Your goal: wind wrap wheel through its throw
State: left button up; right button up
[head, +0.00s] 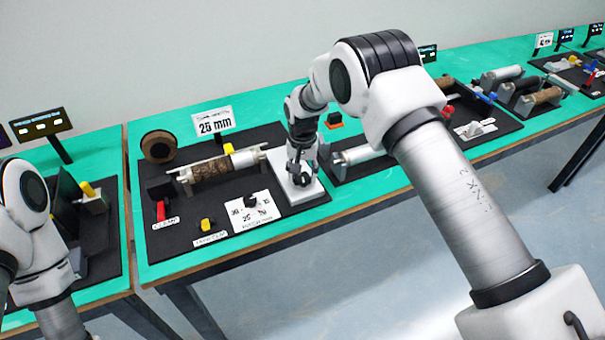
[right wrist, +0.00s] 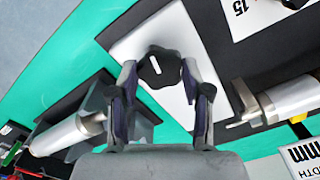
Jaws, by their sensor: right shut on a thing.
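The wrap wheel, a dark lobed knob with a white mark (right wrist: 160,66), sits over a white plate (right wrist: 135,45) in the right wrist view. My right gripper (right wrist: 160,80) has a finger on each side of the knob and is shut on it. In the head view the right gripper (head: 300,176) points down over the same white plate (head: 307,192), and the knob is mostly hidden by it. My left arm shows at the left edge of the head view, but its gripper is out of view.
Left of the plate, a mini conveyor with a brown roll (head: 212,168) stands on a black mat (head: 180,236), below a 25 mm sign (head: 213,122). A dial card (head: 251,211), a yellow knob (head: 207,225) and a red lever (head: 161,210) lie near. Another grey roller (head: 358,155) stands close on the right.

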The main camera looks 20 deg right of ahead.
jog(key=n, duration=0.4)
jog(key=shift+s+f+n, duration=0.2)
jog(key=shift+f+n, duration=0.05)
jog(key=shift+n, duration=0.05)
jog(key=n, duration=1.4)
jog(key=shift+n, duration=0.3)
jog(key=n, duration=1.4)
jog(key=shift+n+p, duration=0.3)
jog(key=shift+p, duration=0.05)
jog(key=n, duration=0.4)
jog(key=shift+w+n, duration=0.1)
jog(key=shift+n, duration=0.3)
